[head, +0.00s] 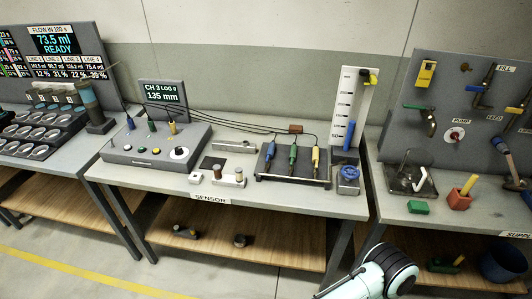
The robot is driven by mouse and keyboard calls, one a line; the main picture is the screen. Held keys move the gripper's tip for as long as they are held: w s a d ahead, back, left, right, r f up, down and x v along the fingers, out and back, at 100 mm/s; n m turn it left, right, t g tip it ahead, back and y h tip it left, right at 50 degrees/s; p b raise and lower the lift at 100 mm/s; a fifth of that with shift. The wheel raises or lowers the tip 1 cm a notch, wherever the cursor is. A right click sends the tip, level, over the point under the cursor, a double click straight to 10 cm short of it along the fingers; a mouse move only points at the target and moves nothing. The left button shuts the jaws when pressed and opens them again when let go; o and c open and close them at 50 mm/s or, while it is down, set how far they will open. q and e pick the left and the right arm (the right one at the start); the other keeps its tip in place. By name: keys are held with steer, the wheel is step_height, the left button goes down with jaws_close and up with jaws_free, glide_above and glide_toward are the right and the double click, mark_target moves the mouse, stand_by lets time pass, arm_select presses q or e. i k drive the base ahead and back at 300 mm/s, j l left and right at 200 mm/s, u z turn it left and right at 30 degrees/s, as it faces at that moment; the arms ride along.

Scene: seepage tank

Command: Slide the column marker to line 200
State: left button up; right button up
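The column is a white upright scale board (345,97) with dark graduation lines and numbers too small to read. It stands at the back of the middle bench, near its right end. A yellow marker (370,78) with a dark part sits at the board's top right edge. A blue tube (349,135) stands against the lower part of the board, with a blue round fitting (348,173) in front. Neither gripper is visible. Only a teal and white arm link of mine shows at the bottom, in front of the bench.
Left of the column are a rack with blue, green and yellow probes (292,162), cables and a grey console (150,147) with a display (162,93). A tool panel (455,100) rises close on the right. The middle bench's front right surface (300,201) is clear.

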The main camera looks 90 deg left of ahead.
mark_target(371, 79)
steer(key=u, duration=2.75)
